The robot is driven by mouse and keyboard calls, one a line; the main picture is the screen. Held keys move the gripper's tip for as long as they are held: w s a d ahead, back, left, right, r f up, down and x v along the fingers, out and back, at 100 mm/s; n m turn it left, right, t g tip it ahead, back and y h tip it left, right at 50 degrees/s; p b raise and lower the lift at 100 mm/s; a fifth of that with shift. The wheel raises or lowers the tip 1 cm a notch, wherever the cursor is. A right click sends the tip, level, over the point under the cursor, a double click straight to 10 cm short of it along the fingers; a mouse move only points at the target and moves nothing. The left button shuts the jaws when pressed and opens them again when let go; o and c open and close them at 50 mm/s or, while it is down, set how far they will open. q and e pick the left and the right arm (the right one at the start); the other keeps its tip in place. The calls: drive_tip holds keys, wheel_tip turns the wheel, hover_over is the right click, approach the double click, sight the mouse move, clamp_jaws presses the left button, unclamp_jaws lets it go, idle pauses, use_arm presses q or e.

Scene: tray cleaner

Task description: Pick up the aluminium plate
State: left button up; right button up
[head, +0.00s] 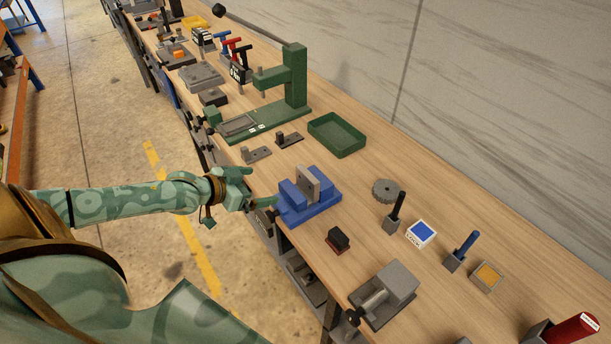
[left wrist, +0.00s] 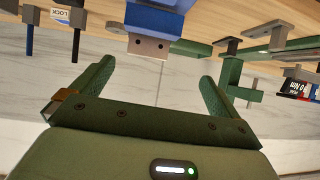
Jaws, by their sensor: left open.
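The aluminium plate (head: 310,186) is a grey plate standing upright between the jaws of the blue vise (head: 296,209). In the left wrist view, which is upside down, the plate (left wrist: 148,46) shows two small holes and juts out from the blue vise (left wrist: 157,18). My left gripper (head: 256,186) is open and empty at the bench's front edge, left of the vise and apart from the plate. In the left wrist view the plate lies beyond the gap between the two green fingers (left wrist: 155,76). My right gripper is not in view.
A green press (head: 295,85) and a green tray (head: 338,135) stand behind the vise. Small dark brackets (head: 289,139) lie to its left. A dark stamp-like block (head: 338,240) and a grey fixture (head: 385,292) are nearer. Bare bench lies right of the vise.

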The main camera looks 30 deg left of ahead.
use_arm(q)
wheel_tip(320, 180, up, 3)
drive_tip(key=d, duration=0.2)
drive_tip(key=b, duration=0.4)
approach(306, 174)
drive_tip(key=shift+h, duration=0.4)
drive_tip(key=x, duration=0.5)
drive_tip(key=shift+s+a+f, duration=0.1)
drive_tip(key=shift+s+f, duration=0.1)
drive_tip(key=shift+f, duration=0.05)
drive_tip(key=b+x, duration=0.1)
drive_tip(key=x, duration=0.4)
drive_tip(key=shift+w+a+b, duration=0.1)
drive_tip(key=shift+w+b, duration=0.05)
drive_tip(key=shift+b, duration=0.15)
drive_tip(key=shift+w+f, duration=0.1)
drive_tip(key=shift+w, duration=0.3)
drive_tip(key=shift+s, duration=0.15)
drive_tip(key=shift+c, duration=0.7)
drive_tip(key=c, duration=0.9)
